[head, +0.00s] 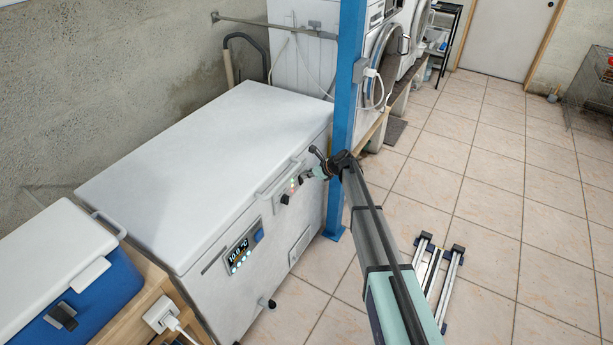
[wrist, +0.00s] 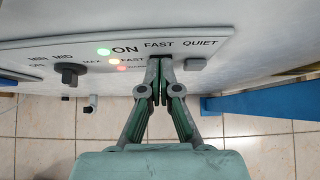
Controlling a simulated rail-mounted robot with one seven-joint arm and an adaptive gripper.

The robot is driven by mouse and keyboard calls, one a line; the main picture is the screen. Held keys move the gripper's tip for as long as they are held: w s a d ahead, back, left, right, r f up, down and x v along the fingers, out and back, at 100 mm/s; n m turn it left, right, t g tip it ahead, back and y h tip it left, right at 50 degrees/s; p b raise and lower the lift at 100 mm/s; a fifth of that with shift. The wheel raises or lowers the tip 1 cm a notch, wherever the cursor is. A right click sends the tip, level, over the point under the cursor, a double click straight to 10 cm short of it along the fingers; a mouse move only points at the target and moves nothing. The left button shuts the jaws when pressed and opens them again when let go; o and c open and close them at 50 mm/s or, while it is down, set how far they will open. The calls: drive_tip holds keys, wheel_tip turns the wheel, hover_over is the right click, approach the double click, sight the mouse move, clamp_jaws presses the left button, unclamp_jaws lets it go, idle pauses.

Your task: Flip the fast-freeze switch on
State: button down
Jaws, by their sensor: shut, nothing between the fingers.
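A white chest freezer (head: 195,160) stands along the wall, with a small control panel (head: 284,187) on its front. In the wrist view, the panel (wrist: 215,46) carries the labels ON, FAST and QUIET, a dark knob (wrist: 70,73), and a lit green lamp (wrist: 103,51) beside ON. Smaller lit lamps sit below, next to another FAST label. My gripper (wrist: 158,64) is shut and empty, with its tips at the panel just under the upper FAST label. The fingers hide whatever is there, so the fast-freeze switch and contact cannot be made out. My gripper (head: 303,178) also shows in the head view.
A blue post (head: 346,105) stands close beside the freezer's right end. A blue cooler (head: 95,300) with a white lid sits at lower left. A temperature display (head: 241,251) is on the freezer front. Open tiled floor (head: 470,200) lies to the right.

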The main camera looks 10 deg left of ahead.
idle(0.3)
drive_tip(key=b+v, duration=0.1)
drive_tip(key=v, duration=1.2)
drive_tip(key=shift+r, duration=0.25)
drive_tip(key=shift+a, duration=0.1)
